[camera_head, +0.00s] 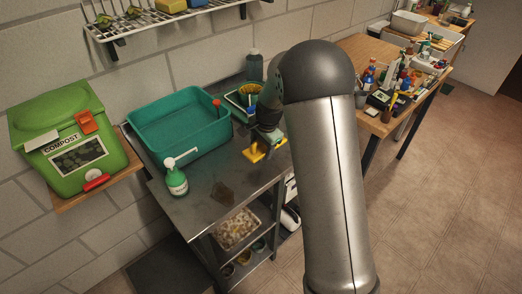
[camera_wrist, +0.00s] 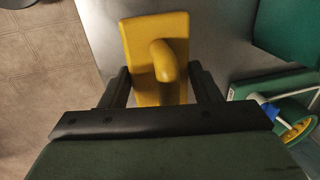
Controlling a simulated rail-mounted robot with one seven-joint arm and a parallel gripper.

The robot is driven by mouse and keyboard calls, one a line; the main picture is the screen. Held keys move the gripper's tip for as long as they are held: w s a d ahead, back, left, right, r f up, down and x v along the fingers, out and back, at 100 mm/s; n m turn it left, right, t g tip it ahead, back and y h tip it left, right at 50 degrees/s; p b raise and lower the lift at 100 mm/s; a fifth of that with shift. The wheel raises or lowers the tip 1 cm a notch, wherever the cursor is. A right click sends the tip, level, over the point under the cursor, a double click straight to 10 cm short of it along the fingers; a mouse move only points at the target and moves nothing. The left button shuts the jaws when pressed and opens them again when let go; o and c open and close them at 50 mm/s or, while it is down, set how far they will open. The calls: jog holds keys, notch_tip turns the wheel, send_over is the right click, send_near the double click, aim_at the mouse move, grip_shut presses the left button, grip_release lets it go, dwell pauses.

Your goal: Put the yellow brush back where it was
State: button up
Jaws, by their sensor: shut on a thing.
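The yellow brush (camera_head: 257,152) is in my gripper (camera_head: 268,136), low over the right part of the grey metal bench (camera_head: 203,190). In the wrist view the brush (camera_wrist: 156,42) shows a flat yellow block with a rounded knob handle. The two dark fingers of my gripper (camera_wrist: 160,90) stand on either side of it, shut on it. I cannot tell whether the brush touches the bench top. Its underside is hidden.
A teal tub (camera_head: 180,131) stands at the back of the bench, with a green tray (camera_head: 234,102) to its right.

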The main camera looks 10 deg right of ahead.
aim_at(262, 148)
jog(key=shift+w+f, duration=0.15)
jog(key=shift+f, duration=0.1)
jog(key=shift+w+f+p, duration=0.15)
jog(key=shift+f+p, duration=0.2)
jog(key=shift+f, duration=1.3)
jog(key=shift+f, duration=0.15)
jog(key=o, duration=0.9)
